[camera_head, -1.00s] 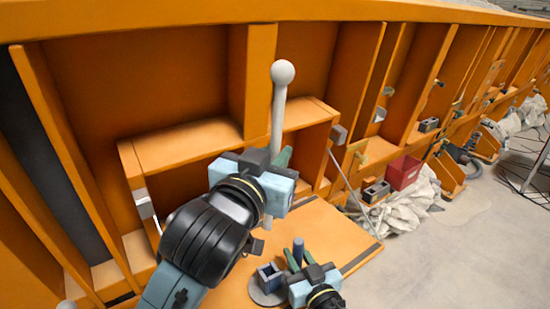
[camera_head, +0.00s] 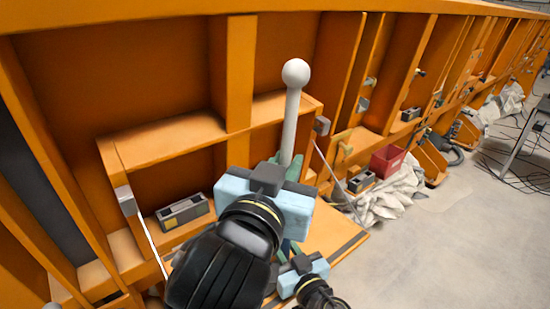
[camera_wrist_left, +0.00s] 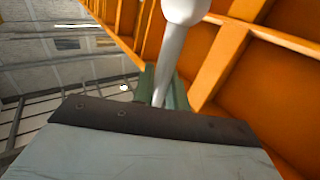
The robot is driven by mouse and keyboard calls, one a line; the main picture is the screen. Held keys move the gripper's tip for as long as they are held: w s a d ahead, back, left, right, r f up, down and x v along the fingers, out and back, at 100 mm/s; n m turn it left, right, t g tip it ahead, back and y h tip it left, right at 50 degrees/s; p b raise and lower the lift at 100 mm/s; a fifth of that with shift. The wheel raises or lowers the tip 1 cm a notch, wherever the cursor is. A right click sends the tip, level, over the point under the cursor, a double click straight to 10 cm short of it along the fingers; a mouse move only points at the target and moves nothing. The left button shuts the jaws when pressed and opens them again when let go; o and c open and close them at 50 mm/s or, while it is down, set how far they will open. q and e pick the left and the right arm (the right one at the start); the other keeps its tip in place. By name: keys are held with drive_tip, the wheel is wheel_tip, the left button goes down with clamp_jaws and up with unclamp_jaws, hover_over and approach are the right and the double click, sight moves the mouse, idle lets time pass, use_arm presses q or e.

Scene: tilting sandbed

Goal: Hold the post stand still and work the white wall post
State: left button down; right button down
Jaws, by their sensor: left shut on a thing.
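The white wall post (camera_head: 291,115), a pale rod with a ball on top, stands in front of the orange wall frame. My left gripper (camera_head: 290,163) is shut on its lower part, with the green fingers around the rod; the left wrist view also shows the post (camera_wrist_left: 171,60) between the fingers (camera_wrist_left: 162,88). My right gripper (camera_head: 292,252) is low, behind my left arm. Its fingers are mostly covered, so its grip cannot be judged. The post stand is hidden behind my left gripper and arm.
An orange fold-down shelf (camera_head: 345,240) projects below the wall frame. A grey box (camera_head: 183,211) lies in the left bay. A red bin (camera_head: 387,160) and crumpled white sheeting (camera_head: 393,195) are to the right, with open grey floor beyond.

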use_arm(q)
drive_tip(key=shift+s+d, duration=0.4)
drive_tip(key=shift+s, duration=0.15)
use_arm(e)
drive_tip(key=c, duration=1.1)
unclamp_jaws()
drive_tip(key=shift+c, duration=0.2)
